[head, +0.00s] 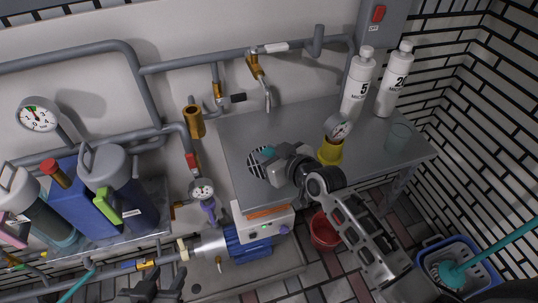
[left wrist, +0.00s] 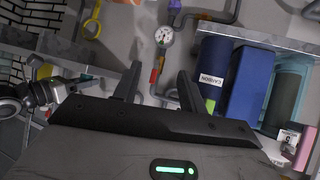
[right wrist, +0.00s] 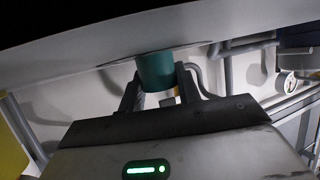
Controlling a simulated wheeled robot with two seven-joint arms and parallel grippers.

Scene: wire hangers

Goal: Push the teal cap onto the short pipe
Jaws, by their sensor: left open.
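The teal cap (head: 268,152) is at the tip of my right gripper (head: 276,156), over the round dark grille in the grey table. In the right wrist view the cap (right wrist: 157,70) sits between the two fingers of my right gripper (right wrist: 158,88), which appear shut on its sides. Its far end is close to the table surface; I cannot tell whether they touch. A short grey pipe stub (head: 318,42) points up from the wall pipe behind the table; I cannot tell for sure that it is the short pipe. My left gripper (head: 153,280) is open and empty at the bottom, away from the table.
On the grey table (head: 240,125) stand a yellow holder (head: 330,152) with a gauge, two white bottles (head: 357,85) and a clear cup (head: 398,137). A blue pump (head: 247,240) and red bucket (head: 324,232) are below. Canisters (head: 112,180) crowd the left shelf. The table's back left is clear.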

